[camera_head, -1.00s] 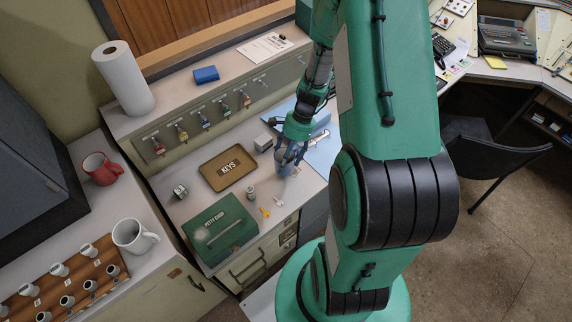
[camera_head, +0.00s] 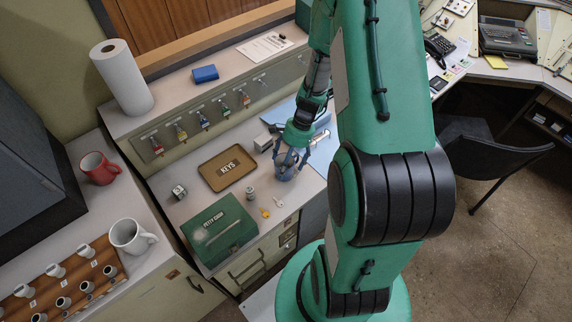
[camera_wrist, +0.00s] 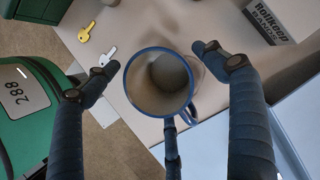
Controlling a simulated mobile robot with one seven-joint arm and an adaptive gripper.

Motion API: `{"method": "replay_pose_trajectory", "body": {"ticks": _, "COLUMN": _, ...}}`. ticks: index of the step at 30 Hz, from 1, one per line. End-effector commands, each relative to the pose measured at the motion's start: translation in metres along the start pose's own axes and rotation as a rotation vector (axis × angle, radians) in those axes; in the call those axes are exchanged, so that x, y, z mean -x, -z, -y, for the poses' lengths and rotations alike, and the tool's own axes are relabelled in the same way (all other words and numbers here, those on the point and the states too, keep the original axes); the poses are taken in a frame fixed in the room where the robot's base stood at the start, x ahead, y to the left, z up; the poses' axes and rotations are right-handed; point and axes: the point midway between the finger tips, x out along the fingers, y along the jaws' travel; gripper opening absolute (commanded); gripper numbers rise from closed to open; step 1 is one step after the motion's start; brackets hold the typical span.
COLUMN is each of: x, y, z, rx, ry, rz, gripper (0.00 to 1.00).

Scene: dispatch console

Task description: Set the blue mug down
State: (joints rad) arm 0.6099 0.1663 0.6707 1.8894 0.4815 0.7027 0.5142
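The blue mug (camera_head: 284,172) stands on the counter near its right edge, below my gripper (camera_head: 291,158). The wrist view looks down into the mug (camera_wrist: 158,84), with its blue rim and handle at the lower right. The fingers of my gripper (camera_wrist: 156,62) are spread on both sides of the mug, with a visible gap at each side. A third finger lies below the rim near the handle; whether it touches cannot be told. The mug's base is hidden.
A grey box (camera_wrist: 283,20) stands close by. A red mug (camera_head: 98,168) and white mug (camera_head: 130,236) are farther left.

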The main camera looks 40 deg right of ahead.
Motion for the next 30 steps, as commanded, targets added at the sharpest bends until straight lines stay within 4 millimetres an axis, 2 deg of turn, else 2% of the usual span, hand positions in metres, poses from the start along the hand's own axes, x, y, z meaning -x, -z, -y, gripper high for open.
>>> {"method": "replay_pose_trajectory", "body": {"ticks": 8, "x": 0.001, "y": 0.0, "z": 0.0, "rx": 0.0, "ry": 0.0, "rz": 0.0, "gripper": 0.84}}
{"method": "replay_pose_trajectory", "body": {"ticks": 14, "x": 0.012, "y": -0.001, "z": 0.0, "rx": 0.001, "ry": 0.001, "rz": -0.001, "gripper": 0.84}}
{"method": "replay_pose_trajectory", "body": {"ticks": 20, "x": 0.037, "y": -0.001, "z": 0.001, "rx": -0.001, "ry": 0.002, "rz": -0.001, "gripper": 0.84}}
{"method": "replay_pose_trajectory", "body": {"ticks": 30, "x": 0.093, "y": -0.001, "z": 0.001, "rx": 0.001, "ry": 0.002, "rz": -0.002, "gripper": 0.84}}
